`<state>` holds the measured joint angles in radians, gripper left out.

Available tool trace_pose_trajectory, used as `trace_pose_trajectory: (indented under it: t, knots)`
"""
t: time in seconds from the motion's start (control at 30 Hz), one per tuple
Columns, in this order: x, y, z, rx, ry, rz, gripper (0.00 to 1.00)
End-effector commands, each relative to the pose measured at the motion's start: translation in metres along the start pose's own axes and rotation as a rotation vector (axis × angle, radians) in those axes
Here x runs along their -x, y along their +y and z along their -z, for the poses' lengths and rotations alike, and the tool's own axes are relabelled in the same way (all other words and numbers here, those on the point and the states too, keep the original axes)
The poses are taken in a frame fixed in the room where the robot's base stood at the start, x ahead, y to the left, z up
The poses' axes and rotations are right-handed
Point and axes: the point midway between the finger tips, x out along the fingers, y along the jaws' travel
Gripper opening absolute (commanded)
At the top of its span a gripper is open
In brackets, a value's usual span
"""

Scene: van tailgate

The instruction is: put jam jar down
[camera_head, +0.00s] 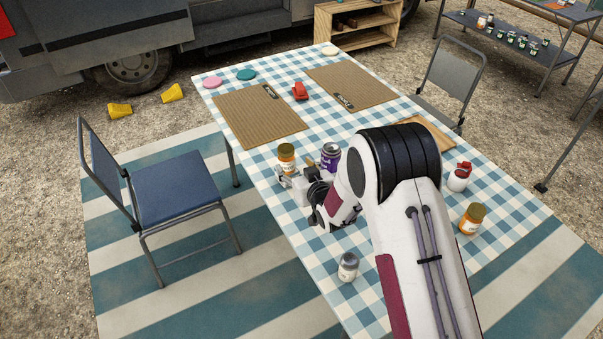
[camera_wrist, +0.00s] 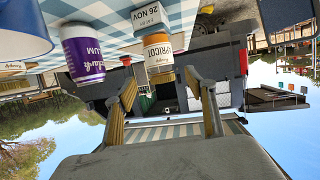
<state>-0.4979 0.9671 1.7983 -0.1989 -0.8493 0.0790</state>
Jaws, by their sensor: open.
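An apricot jam jar (camera_head: 287,160) with an orange-gold lid stands upright on the checked table, left of a purple plum jar (camera_head: 331,157). In the wrist view, which is upside down, the apricot jar (camera_wrist: 159,54) is just ahead of and between my fingertips, and the plum jar (camera_wrist: 83,50) is beside it to the left.
Two brown mats (camera_head: 262,118) (camera_head: 352,85) and a red object (camera_head: 300,91) lie further back. A shaker (camera_head: 348,267), a red-topped bottle (camera_head: 459,178) and another gold-lidded jar (camera_head: 471,219) stand nearer. A blue rounded object (camera_wrist: 22,28) shows at the wrist view's upper left.

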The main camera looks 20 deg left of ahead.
Motion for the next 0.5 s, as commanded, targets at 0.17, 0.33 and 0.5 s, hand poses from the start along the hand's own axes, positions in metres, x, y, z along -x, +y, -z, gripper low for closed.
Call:
trace_pose_trajectory:
  t: [0.17, 0.33, 0.5]
  knots:
    - [0.018, 0.000, 0.001, -0.001, 0.000, 0.000, 0.55]
    - [0.033, 0.000, 0.000, 0.000, 0.000, 0.000, 0.55]
    - [0.043, 0.000, 0.001, 0.000, 0.001, 0.000, 0.55]
